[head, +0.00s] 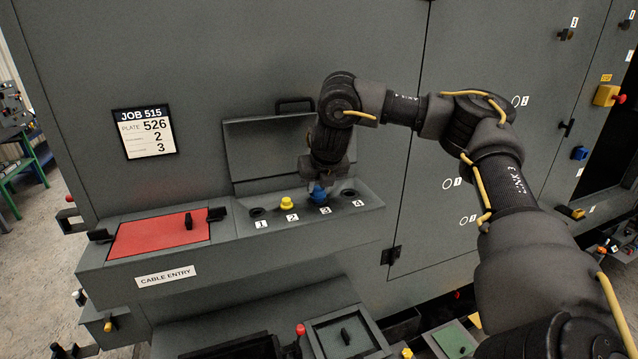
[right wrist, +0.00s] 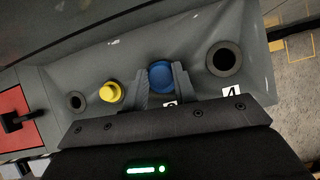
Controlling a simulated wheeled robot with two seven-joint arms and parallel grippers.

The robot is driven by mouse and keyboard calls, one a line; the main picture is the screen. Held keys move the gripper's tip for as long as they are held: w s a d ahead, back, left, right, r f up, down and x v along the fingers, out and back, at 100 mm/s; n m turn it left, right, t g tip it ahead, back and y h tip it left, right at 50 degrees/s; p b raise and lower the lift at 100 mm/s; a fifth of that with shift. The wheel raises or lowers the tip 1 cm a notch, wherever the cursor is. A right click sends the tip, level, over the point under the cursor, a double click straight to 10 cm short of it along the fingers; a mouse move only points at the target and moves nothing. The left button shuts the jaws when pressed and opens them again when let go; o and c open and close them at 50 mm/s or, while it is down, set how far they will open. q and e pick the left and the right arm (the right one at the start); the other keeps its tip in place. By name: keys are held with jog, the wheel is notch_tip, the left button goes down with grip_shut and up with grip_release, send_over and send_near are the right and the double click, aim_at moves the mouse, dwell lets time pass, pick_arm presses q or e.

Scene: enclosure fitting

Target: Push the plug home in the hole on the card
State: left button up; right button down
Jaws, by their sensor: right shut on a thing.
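The job card (head: 144,132) on the enclosure wall reads JOB 515, plate 526, with the numbers 2 and 3 below; the small words beside them are too blurred to read. A blue plug (head: 318,192) is at hole 3 on the sloped ledge; it also shows in the right wrist view (right wrist: 161,77). My right gripper (head: 320,186) is shut on the blue plug from above, its fingers on either side. I cannot tell how deep the plug sits. A yellow plug (head: 287,203) stands in hole 2. Hole 1 (head: 257,212) and hole 4 (head: 349,193) are empty. My left gripper is not in view.
A red plate (head: 158,236) with black clamps lies left of the holes, above the CABLE ENTRY label (head: 166,276). A raised lid (head: 262,150) with a handle stands behind the ledge, close to my right wrist. Lower boxes with knobs (head: 345,335) sit in front.

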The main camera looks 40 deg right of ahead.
jog(key=shift+f, duration=0.6)
jog(key=c, duration=1)
grip_release()
jog(key=shift+c, duration=0.2)
jog(key=shift+s+r, duration=0.15)
jog(key=shift+r, duration=0.3)
jog(key=b+v, duration=0.1)
jog(key=v, duration=0.9)
jog(key=shift+b, duration=0.35)
jog(key=shift+s+f, duration=0.1)
